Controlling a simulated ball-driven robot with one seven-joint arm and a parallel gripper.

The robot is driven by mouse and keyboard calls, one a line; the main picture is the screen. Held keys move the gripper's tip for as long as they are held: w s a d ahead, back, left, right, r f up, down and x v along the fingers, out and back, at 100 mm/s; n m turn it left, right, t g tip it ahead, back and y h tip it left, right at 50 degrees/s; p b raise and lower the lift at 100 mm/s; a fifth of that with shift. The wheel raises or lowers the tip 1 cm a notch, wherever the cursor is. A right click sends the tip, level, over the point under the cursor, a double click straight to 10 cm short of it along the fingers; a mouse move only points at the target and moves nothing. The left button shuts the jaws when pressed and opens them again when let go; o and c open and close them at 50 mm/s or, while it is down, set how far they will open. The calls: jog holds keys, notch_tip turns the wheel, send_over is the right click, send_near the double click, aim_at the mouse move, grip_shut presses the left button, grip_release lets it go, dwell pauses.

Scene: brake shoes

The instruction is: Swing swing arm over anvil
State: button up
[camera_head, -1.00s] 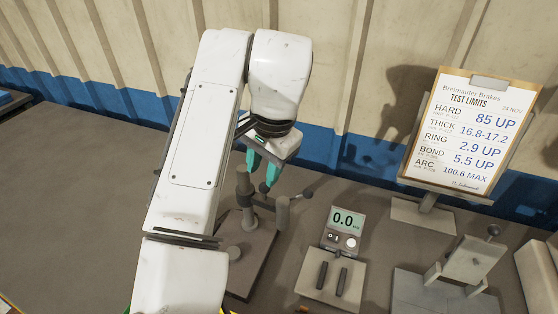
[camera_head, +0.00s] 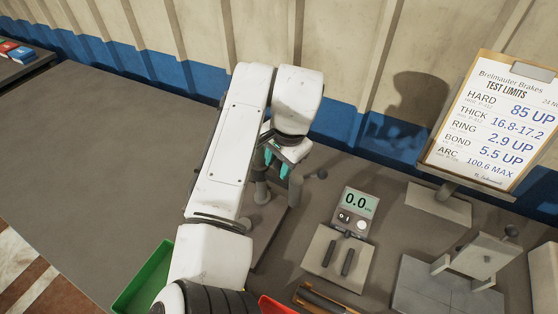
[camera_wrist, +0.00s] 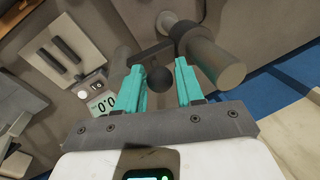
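The swing arm (camera_wrist: 155,50) is a grey bar with a dark ball knob (camera_wrist: 158,79) and a thick grey cylinder (camera_wrist: 217,64). My gripper (camera_wrist: 158,84) has two teal fingers standing apart on either side of the knob. Gaps show between the knob and both fingers. In the head view my gripper (camera_head: 277,166) is at the test stand beside its grey post (camera_head: 262,190). Another dark knob (camera_head: 321,173) sticks out to the right. My arm covers much of the stand's base plate (camera_head: 270,238), and I cannot make out the anvil clearly.
A gauge reading 0.0 (camera_head: 355,208) stands right of the stand, with a plate bearing two dark bars (camera_head: 340,255) in front. A clipboard (camera_head: 497,120) and another fixture (camera_head: 470,265) are farther right. A green bin (camera_head: 143,278) is at lower left.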

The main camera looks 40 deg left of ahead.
jog(key=shift+f, duration=0.3)
jog(key=shift+c, duration=0.5)
grip_shut()
